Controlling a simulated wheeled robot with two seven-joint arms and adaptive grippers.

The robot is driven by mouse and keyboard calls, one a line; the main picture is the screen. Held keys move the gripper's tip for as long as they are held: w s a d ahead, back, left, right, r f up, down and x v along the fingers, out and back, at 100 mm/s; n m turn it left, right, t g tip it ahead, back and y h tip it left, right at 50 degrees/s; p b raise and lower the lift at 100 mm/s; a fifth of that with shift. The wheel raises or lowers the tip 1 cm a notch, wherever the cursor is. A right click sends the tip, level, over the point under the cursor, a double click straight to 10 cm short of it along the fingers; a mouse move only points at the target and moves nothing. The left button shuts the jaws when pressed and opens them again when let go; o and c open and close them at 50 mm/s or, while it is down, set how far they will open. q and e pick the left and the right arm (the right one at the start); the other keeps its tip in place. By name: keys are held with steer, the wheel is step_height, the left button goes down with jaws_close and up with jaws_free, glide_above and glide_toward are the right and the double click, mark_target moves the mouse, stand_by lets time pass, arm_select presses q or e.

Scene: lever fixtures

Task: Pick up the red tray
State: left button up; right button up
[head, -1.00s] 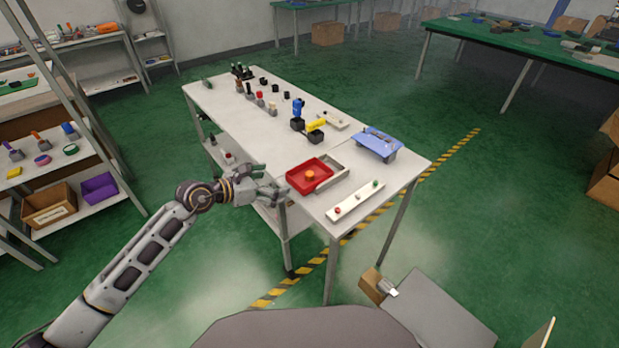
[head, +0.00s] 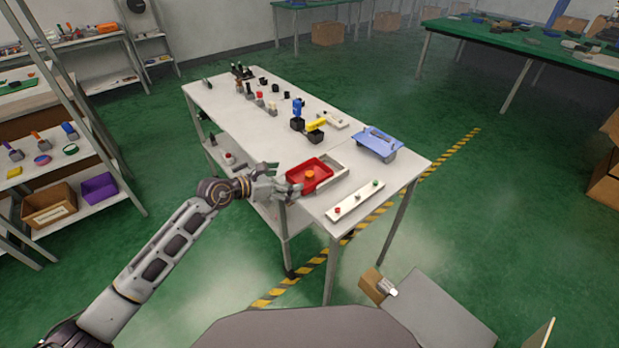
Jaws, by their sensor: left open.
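The red tray (head: 322,183) sits near the front left edge of the white table, against a grey frame fixture (head: 338,170). A small orange round piece (head: 309,174) is inside the tray. My left gripper (head: 288,180) is open at the tray's left side, its fingertips right by the tray's left wall. I cannot tell whether they touch it. My right gripper is not in view.
The white table (head: 230,105) also holds a white strip with small knobs (head: 355,201), a blue fixture (head: 377,141), and yellow (head: 315,125) and blue (head: 297,107) levers. Shelves (head: 100,205) stand at the left.

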mark_target(306, 176)
arm_select(q)
steer(key=shift+x, duration=1.9)
steer(key=shift+w+d+f, duration=0.2)
steer(key=shift+w+d, duration=0.05)
steer(key=shift+d, duration=0.35)
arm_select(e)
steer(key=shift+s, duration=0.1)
arm_select(q)
steer(key=c, duration=0.8)
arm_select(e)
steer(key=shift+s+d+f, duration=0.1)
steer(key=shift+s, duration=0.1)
